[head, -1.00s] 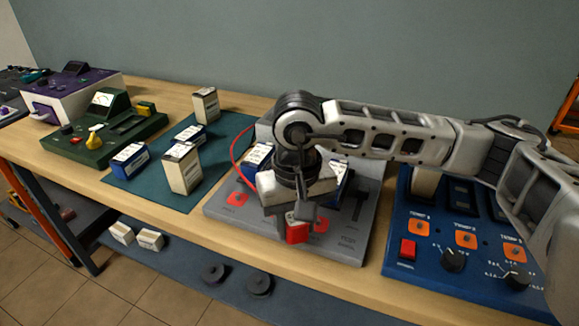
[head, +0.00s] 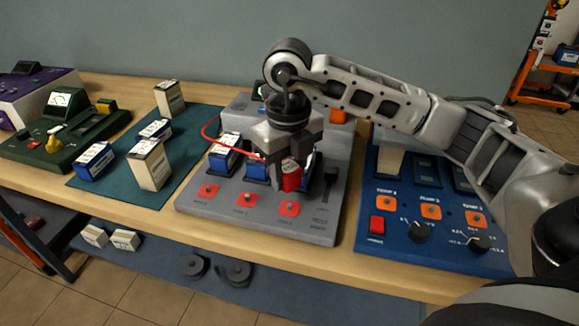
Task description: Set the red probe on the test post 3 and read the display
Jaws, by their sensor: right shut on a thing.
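My right gripper (head: 289,165) is shut on the red probe (head: 291,177) and holds it over the grey test panel (head: 255,222). The panel's front carries a row of red test posts: a left one (head: 208,191), a middle one (head: 246,199) and a right one (head: 289,208), the third from the left. The probe appears above and behind the right post, apart from it. A red lead (head: 208,132) loops out to the left of the gripper. The panel's display cannot be made out; my arm covers much of the panel's back. My left gripper is out of view.
Blue-and-white batteries stand in the panel behind the posts, the left one (head: 225,155) clearest. A black lever (head: 327,185) rises at its right. A blue tester (head: 440,235) stands to the right. Several boxes stand on a green mat (head: 115,190) to the left.

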